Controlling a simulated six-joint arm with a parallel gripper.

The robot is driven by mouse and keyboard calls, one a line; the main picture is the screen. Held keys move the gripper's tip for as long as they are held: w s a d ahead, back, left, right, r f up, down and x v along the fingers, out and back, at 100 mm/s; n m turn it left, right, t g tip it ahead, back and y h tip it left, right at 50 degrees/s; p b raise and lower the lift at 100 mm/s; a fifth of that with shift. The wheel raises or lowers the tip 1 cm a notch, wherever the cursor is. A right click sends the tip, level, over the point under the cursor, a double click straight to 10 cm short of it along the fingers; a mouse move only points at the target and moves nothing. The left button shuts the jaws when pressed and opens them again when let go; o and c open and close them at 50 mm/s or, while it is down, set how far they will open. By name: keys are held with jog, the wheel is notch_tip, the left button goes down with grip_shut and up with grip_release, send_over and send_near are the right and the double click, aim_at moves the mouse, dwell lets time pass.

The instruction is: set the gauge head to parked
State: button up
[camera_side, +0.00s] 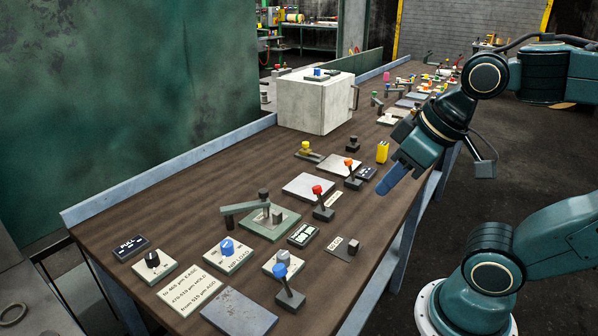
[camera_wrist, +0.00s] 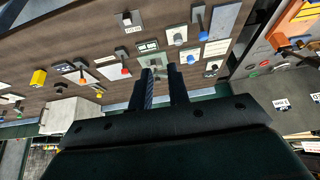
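I cannot read a label that names the gauge head. A grey-green swing arm (camera_side: 245,207) on a green base plate (camera_side: 266,232), with a dark knob at its pivot and a small block beside it, may be it. The arm points left in the side view. In the wrist view the green plate (camera_wrist: 152,60) lies ahead of the fingertips, partly hidden by them. My gripper (camera_side: 385,186) hangs above the bench's right edge, apart from everything. In the wrist view its two fingers (camera_wrist: 160,68) stand apart with nothing between them.
Near the plate are a red-topped lever (camera_side: 320,201), a small display (camera_side: 303,235), a blue knob (camera_side: 227,247) and a blue-topped lever (camera_side: 286,286). A printed card (camera_side: 187,288) lies at the front. A white box (camera_side: 316,103) and yellow block (camera_side: 382,151) stand farther back.

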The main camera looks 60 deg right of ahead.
jog(key=o, duration=0.3)
jog(key=shift+w+r, duration=0.1)
jog(key=shift+w, duration=0.05)
jog(key=shift+o, duration=1.1)
jog(key=shift+w+r, duration=0.15)
jog(key=shift+w, duration=0.05)
jog(key=w+r+m+g, duration=0.15)
jog(key=w+r, duration=0.25)
jog(key=w, duration=0.4)
jog(key=m+g, duration=0.3)
jog(key=g, duration=0.1)
send_over(263, 191)
notch_tip(263, 191, down, 7)
jog(key=shift+d, duration=0.1)
notch_tip(263, 191, down, 14)
jog(key=shift+r, duration=0.2)
